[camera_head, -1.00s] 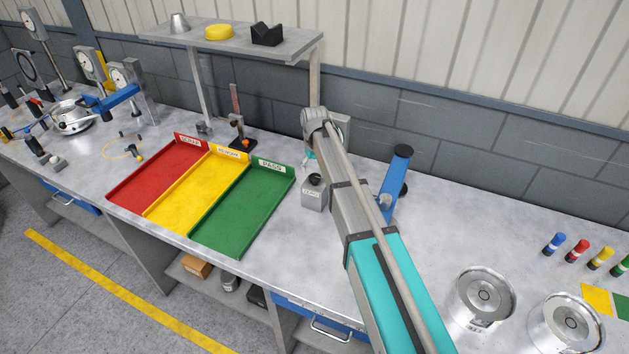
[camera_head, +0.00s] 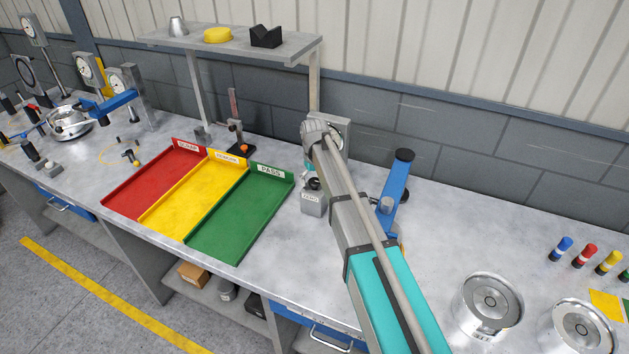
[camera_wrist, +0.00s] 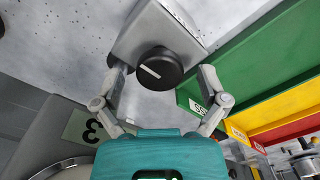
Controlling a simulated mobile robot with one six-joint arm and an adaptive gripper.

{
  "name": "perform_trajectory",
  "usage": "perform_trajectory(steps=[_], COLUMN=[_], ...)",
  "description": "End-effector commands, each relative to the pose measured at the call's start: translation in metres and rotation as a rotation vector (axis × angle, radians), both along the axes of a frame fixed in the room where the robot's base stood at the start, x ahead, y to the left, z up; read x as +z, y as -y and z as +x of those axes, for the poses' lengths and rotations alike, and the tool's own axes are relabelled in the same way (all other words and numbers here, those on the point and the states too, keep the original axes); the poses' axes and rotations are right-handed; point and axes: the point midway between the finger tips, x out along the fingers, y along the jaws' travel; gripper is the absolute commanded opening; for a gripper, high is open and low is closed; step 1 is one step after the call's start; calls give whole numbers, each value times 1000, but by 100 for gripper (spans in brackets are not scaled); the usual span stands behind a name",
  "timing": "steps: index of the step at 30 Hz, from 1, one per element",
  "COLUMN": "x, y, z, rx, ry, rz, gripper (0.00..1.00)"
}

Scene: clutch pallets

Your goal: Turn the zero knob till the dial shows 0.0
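The zero knob is a black round knob with a white line (camera_wrist: 159,69), on top of a small grey box (camera_head: 312,204) marked ZERO. The box stands on the bench right of the green PASS tray. In the wrist view my gripper (camera_wrist: 162,74) is open, with one finger on each side of the knob. The left fingertip looks close to the knob; a gap shows on the right. I cannot tell whether either touches. The grey dial unit (camera_head: 343,126) stands behind my arm in the head view. My wrist partly covers it, and its reading cannot be made out.
Red, yellow and green trays (camera_head: 239,216) lie left of the box. A blue stand (camera_head: 396,188) is close on the right of my arm. Metal clutch parts (camera_head: 487,306) sit at the front right.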

Motion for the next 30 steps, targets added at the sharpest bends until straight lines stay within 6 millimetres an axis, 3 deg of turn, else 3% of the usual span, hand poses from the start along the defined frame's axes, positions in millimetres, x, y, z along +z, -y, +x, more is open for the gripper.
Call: perform_trajectory(steps=[2, 12, 23, 30], x=[0, 0, 0, 0], y=[0, 0, 1, 1], z=[0, 0, 0, 0], rx=[0, 0, 37, 148], ry=[0, 0, 0, 0], rz=[0, 0, -1, -2], gripper=[75, 12, 11, 11])
